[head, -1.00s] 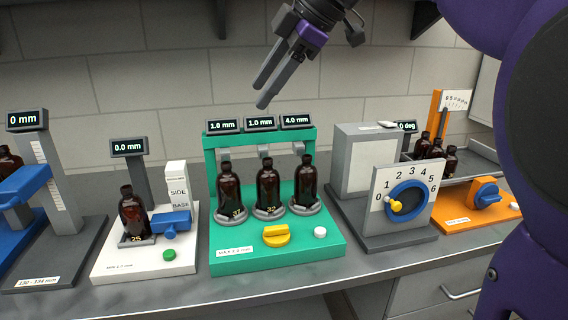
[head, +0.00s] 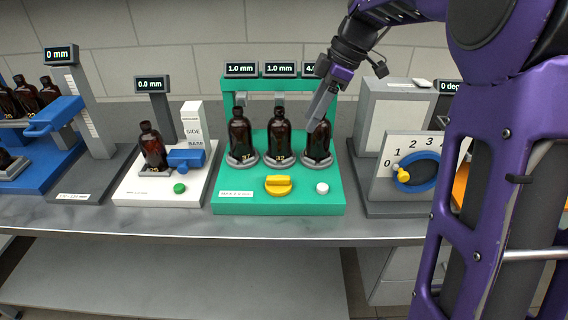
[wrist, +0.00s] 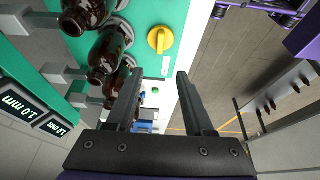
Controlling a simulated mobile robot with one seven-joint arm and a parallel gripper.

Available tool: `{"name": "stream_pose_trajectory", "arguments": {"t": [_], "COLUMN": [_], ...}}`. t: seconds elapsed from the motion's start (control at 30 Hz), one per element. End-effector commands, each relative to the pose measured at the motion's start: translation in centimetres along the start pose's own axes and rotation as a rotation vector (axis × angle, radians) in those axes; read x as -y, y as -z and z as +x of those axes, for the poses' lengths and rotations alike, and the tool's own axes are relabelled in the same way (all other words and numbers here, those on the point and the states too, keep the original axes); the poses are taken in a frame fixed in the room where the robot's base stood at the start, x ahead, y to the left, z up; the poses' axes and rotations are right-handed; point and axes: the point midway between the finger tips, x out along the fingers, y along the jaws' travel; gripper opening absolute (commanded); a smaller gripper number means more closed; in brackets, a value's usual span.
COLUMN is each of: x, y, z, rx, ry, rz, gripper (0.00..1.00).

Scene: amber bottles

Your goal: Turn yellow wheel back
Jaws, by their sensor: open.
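The yellow wheel (head: 279,185) is a knob with a raised grip bar, on the front of the green fixture (head: 230,204). Its bar lies roughly left to right in the head view. It also shows in the wrist view (wrist: 160,41), beyond my fingertips. Three amber bottles (head: 281,138) stand on round grey holders behind it. My gripper (head: 318,112) is in front of the right bottle in the head view, above and to the right of the wheel. In the wrist view its two fingers (wrist: 157,85) are apart with nothing between them.
A white button (head: 322,188) sits right of the wheel. A grey unit with a numbered dial and small yellow handle (head: 402,174) stands to the right, partly behind my arm. A white station with a green button (head: 179,188) stands to the left. Clear bench edge runs in front.

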Motion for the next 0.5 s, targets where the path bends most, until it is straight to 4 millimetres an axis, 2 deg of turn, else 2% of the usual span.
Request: {"name": "stream_pose_trajectory", "arguments": {"t": [0.17, 0.27, 0.5], "x": [0.0, 0.1, 0.2], "y": [-0.5, -0.5, -0.5], "z": [0.6, 1.6, 6.4], "rx": [-0.004, -0.004, -0.004], "ry": [0.007, 0.010, 0.011], "rz": [0.010, 0.009, 0.008], "gripper": [0.53, 0.53, 0.53]}}
